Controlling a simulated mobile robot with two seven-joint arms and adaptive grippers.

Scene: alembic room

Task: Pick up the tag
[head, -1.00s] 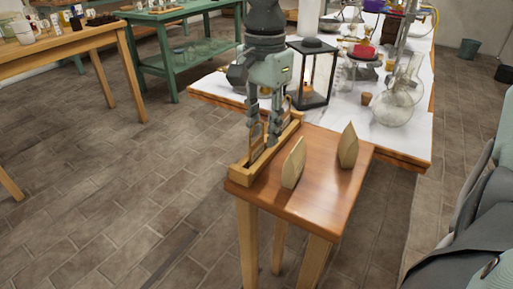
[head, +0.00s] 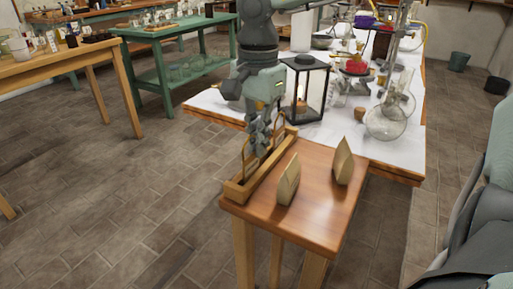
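Two flat wooden pieces with pointed tops, likely tags, stand upright on the small wooden table (head: 305,210): a nearer one (head: 289,181) and a farther one (head: 342,161). A long, narrow wooden tray (head: 238,191) lies along the table's left edge, with thin hoop-like frames standing in it. My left gripper is not in view.
A black lantern (head: 304,88) and glass flasks (head: 383,123) stand on the white-topped bench (head: 400,152) behind the small table. A green table (head: 128,33) and a wooden table (head: 60,66) stand at the upper left. The floor on the left is clear.

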